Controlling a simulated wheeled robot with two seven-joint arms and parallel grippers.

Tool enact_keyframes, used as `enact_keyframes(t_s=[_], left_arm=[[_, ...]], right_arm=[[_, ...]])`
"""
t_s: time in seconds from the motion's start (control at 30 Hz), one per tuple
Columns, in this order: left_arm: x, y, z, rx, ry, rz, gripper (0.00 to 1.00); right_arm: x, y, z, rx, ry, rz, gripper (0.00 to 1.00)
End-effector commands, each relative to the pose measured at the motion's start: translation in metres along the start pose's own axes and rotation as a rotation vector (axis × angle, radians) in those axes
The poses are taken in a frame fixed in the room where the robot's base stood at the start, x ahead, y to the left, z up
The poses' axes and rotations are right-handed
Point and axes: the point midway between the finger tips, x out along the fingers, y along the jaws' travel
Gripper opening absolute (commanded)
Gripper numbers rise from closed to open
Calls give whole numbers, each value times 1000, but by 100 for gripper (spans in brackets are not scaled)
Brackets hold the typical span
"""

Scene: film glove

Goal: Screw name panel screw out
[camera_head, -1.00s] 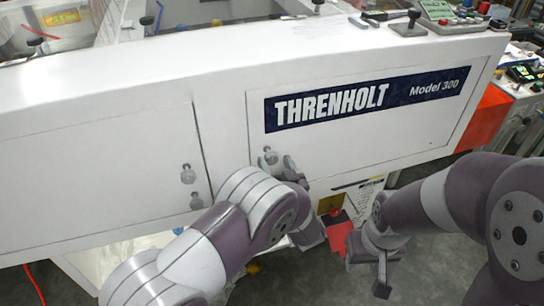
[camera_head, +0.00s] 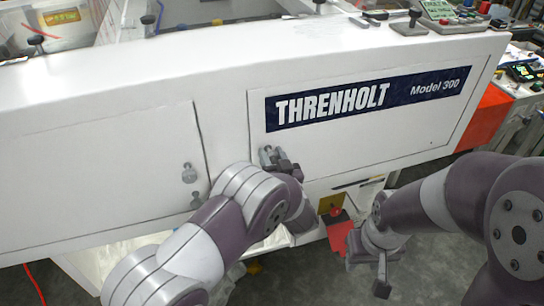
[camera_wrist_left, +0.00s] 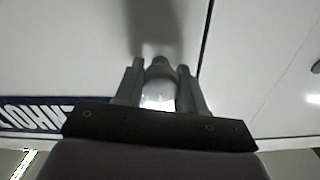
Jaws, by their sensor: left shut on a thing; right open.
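The name panel (camera_head: 360,138) is a white door with the dark blue THRENHOLT Model 300 plate (camera_head: 375,103). The name panel screw (camera_head: 267,155) is a small grey knob at the panel's lower left. My left gripper (camera_head: 278,157) is at the screw. In the left wrist view, its two fingers (camera_wrist_left: 160,82) stand on either side of the screw (camera_wrist_left: 160,68), shut on it. The fingers partly hide the screw in the head view. My right gripper (camera_head: 370,268) is open and empty, low in front of the machine, away from the panel.
A red object (camera_head: 339,229) is below the machine. Loose items lie on top at the right.

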Motion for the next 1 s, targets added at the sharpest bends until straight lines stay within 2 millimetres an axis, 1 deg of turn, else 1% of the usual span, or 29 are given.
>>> enact_keyframes(t_s=[0.27,0.67,1.0], left_arm=[[0,0,3,-163,0,-1,9],[0,0,5,-538,1,0,9],[0,0,6,-862,2,0,9]], right_arm=[[16,0,2,0,0,0,43],[49,0,6,0,0,0,43],[83,0,10,0,0,0,43]])
